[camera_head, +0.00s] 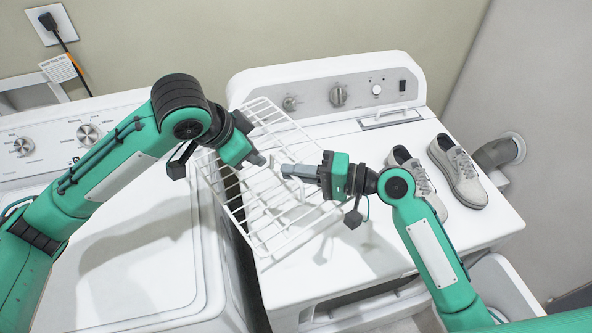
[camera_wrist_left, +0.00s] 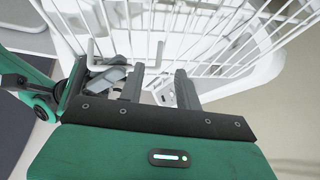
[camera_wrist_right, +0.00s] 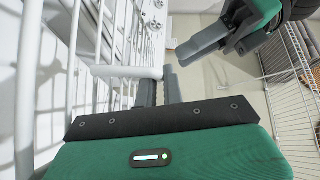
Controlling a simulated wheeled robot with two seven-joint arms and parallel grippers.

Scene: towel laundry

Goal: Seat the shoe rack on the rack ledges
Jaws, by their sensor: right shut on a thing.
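The shoe rack (camera_head: 262,215) is a white wire grid, held tilted above the gap between the two machines and over the right machine's left side. My right gripper (camera_head: 288,171) is shut on a white bar of the rack, which also shows in the right wrist view (camera_wrist_right: 120,72). My left gripper (camera_head: 264,161) is close by, over the rack's upper part. In the left wrist view its two fingers (camera_wrist_left: 158,88) are spread apart, with rack wires (camera_wrist_left: 160,50) just beyond them. I cannot make out the rack ledges.
A pair of grey shoes (camera_head: 457,170) sits on the right of the white machine top (camera_head: 400,250). The left machine (camera_head: 130,255) has a clear lid. A control panel (camera_head: 335,92) stands behind the rack. A grey vent pipe (camera_head: 497,153) is at the wall.

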